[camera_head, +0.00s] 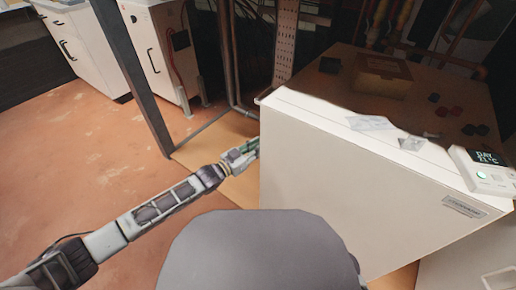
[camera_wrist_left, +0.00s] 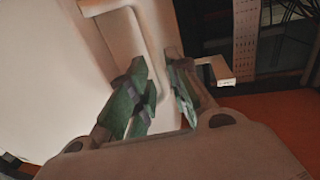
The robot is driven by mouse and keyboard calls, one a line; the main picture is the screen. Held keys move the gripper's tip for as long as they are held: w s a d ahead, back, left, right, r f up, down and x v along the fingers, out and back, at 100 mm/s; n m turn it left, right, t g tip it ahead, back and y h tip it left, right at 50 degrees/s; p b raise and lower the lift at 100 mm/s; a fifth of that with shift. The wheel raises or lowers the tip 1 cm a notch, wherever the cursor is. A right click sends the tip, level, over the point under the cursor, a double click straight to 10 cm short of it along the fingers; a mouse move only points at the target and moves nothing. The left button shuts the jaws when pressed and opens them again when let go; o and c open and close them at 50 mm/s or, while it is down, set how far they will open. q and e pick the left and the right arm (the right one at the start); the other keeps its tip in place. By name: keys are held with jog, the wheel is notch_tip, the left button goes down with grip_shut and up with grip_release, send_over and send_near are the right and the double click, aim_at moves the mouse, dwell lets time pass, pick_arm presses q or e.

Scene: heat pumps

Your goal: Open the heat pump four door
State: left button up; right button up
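The heat pump (camera_head: 350,190) is a large white box in the middle and right of the head view, with a name plate at its lower right. My left gripper (camera_head: 245,152) is at its left side, with the fingertips partly hidden behind the near edge. In the left wrist view, the green fingers of my left gripper (camera_wrist_left: 162,98) stand apart beside a white panel of the heat pump (camera_wrist_left: 45,75). A pale bar or panel edge (camera_wrist_left: 152,50) runs down between them; contact cannot be told. My right gripper is in no view.
A dark post (camera_head: 130,75) and white cabinets (camera_head: 80,45) stand at the back left. A cardboard box (camera_head: 382,75) lies behind. The floor at left is clear.

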pick_arm(q)
jog(key=shift+w+d, duration=0.3)
jog(key=shift+c, duration=0.2)
grip_shut()
jog(key=shift+s+a, duration=0.1)
jog(key=shift+s, duration=0.1)
